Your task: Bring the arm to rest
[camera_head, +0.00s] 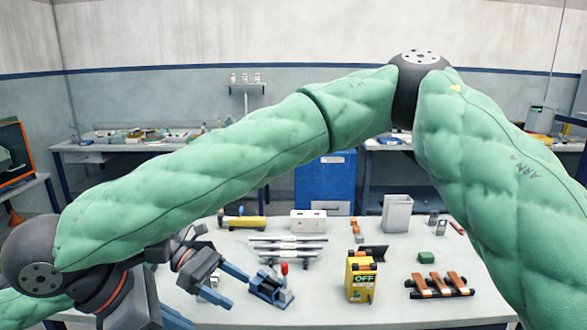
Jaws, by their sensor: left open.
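My left gripper (220,302) is at the lower left, over the left front part of the white table. Its two blue fingers point right and down, spread apart, with nothing seen between them. The upper finger's tip is close to a blue fixture with a red knob (270,287); I cannot tell whether they touch. A green padded arm of mine spans the view from the right edge, over a dark joint at the top, down to a dark joint at the left. It hides part of the left side. My right gripper is not seen.
The table (330,309) holds a yellow box marked OFF (361,284), a rack with copper-coloured bars (440,286), a rack of metal rods (288,244), a grey bin (397,213), a white box (308,221) and a green block (426,258). A blue cabinet (325,182) stands behind.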

